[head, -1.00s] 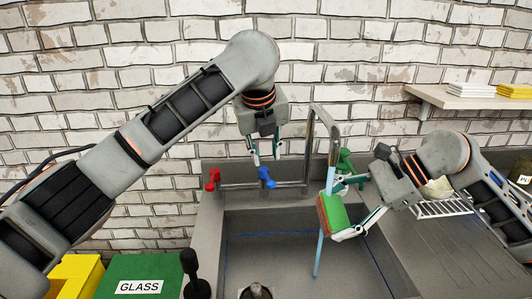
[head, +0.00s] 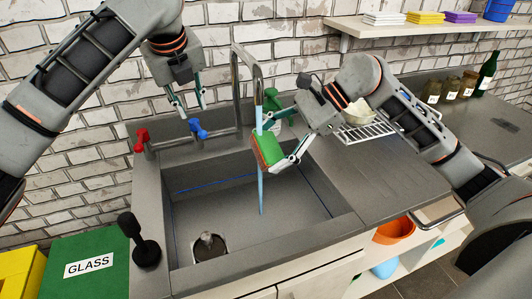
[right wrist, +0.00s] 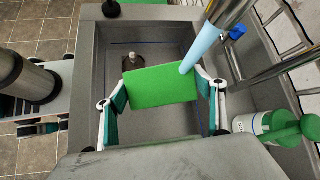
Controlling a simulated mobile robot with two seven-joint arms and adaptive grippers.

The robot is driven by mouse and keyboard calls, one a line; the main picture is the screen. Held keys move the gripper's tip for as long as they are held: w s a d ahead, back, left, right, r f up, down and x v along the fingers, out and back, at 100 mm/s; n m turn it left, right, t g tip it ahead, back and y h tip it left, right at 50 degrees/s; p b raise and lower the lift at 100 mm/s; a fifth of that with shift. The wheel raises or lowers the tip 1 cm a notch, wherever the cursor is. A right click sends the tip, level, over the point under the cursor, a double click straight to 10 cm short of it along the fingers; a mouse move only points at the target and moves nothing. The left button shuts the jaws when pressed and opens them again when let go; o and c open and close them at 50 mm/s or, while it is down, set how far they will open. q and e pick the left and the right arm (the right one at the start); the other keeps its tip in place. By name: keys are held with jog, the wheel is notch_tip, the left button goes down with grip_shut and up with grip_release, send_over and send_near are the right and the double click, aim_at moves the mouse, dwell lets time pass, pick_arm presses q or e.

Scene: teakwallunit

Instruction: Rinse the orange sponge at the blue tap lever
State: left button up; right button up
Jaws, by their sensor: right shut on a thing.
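The sponge (head: 267,150) has a green face and an orange side; the right wrist view shows its green face (right wrist: 160,91). My right gripper (head: 276,149) is shut on it, one finger at each end, above the sink basin (head: 235,195). A blue water stream (head: 261,190) runs down from the tap spout (head: 258,75) past the sponge. In the right wrist view the stream (right wrist: 205,47) meets the sponge's edge. The blue tap lever (head: 198,128) is at the back left of the sink. My left gripper (head: 190,108) is open just above the lever, fingers apart.
A red lever (head: 141,139) stands left of the blue one. A green-topped container (right wrist: 272,130) is close to the right gripper. A dish rack (head: 362,132), a black-handled thing (head: 139,240) and a green GLASS bin (head: 90,262) flank the sink.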

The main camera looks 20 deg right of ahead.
aim_at(200, 131)
pick_arm(q)
jog(key=shift+f, duration=0.1)
dwell(0.4)
dwell(0.3)
jog(key=shift+f, duration=0.15)
jog(key=shift+f, duration=0.1)
dwell(0.4)
jog(key=x, duration=1)
jog(key=shift+f, duration=0.2)
dwell(0.4)
